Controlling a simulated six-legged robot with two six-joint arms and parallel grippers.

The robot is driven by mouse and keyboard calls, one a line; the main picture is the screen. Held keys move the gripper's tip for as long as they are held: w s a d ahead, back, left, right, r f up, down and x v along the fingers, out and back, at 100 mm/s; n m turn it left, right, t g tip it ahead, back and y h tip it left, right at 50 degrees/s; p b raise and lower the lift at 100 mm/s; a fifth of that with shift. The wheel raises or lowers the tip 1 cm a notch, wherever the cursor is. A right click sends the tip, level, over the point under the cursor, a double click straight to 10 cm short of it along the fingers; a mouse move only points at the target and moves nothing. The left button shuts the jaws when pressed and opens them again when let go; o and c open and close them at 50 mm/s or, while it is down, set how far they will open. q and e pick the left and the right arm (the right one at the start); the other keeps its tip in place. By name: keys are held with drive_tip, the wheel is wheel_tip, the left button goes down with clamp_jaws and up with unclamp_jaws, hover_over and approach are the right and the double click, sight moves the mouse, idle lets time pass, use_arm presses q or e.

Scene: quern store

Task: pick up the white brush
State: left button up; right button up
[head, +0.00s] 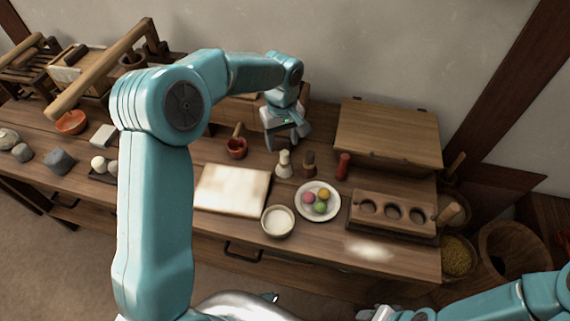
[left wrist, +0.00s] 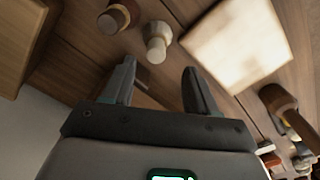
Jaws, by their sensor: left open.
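The white brush (head: 284,165) stands upright on the wooden bench, between the red pot with a wooden handle and a dark brown brush (head: 308,164). In the left wrist view the white brush (left wrist: 157,42) is just beyond the fingertips, with the brown brush (left wrist: 116,16) beside it. My left gripper (head: 288,147) points down behind the white brush, near the wall side. In the left wrist view its two fingers (left wrist: 160,72) are apart with nothing between them. My right gripper (head: 380,313) is partly visible at the bottom edge; its jaws are unclear.
A red cylinder (head: 342,166), a plate of coloured balls (head: 334,208), a white-filled bowl (head: 278,221) and a pale board (head: 232,189) lie nearby. The red pot (head: 236,149) is to the left. A wooden box (head: 388,135) and a holed block (head: 393,210) stand right.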

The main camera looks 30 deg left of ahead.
sight(285, 152)
use_arm(q)
drive_tip(key=shift+w+f, duration=0.15)
drive_tip(key=shift+f, duration=0.7)
drive_tip(key=f, duration=0.5)
drive_tip(key=shift+d, duration=0.25)
drive_tip(key=shift+r, duration=0.1)
drive_tip(key=c, duration=0.4)
clamp_jaws()
